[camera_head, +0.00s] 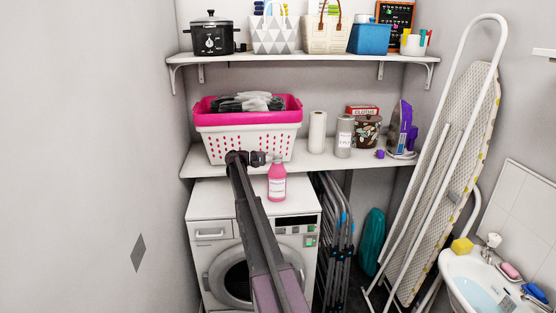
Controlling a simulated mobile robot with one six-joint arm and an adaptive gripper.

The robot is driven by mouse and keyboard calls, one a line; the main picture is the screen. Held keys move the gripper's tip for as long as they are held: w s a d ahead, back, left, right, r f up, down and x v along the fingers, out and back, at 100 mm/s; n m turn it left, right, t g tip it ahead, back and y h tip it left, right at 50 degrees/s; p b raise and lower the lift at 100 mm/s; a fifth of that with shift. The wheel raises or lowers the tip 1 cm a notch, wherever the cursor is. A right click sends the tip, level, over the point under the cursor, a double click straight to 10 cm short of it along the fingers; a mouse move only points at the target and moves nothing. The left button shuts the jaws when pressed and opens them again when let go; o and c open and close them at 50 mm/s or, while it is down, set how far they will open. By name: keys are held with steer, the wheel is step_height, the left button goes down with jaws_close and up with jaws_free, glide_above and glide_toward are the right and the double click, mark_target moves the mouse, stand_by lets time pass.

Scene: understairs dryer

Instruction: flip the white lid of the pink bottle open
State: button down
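The pink bottle (277,184) stands upright on top of the white front-loading machine (210,200), near its back, with a pale label on its front. Its small white lid (277,158) is at the top; whether it is open or shut is too small to tell. My gripper (264,158) is dark and points right, just left of the lid at about the same height in the picture. Whether it touches the lid, and whether its fingers are open or shut, cannot be made out. My arm hides part of the machine's top and front.
A shelf (190,165) behind and above the bottle holds a white and pink laundry basket (250,140), a paper roll (317,132), tins and an iron (402,130). An ironing board (440,165) leans at the right. The machine's top is clear left of my arm.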

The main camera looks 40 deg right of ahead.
steer(key=shift+a, duration=0.15)
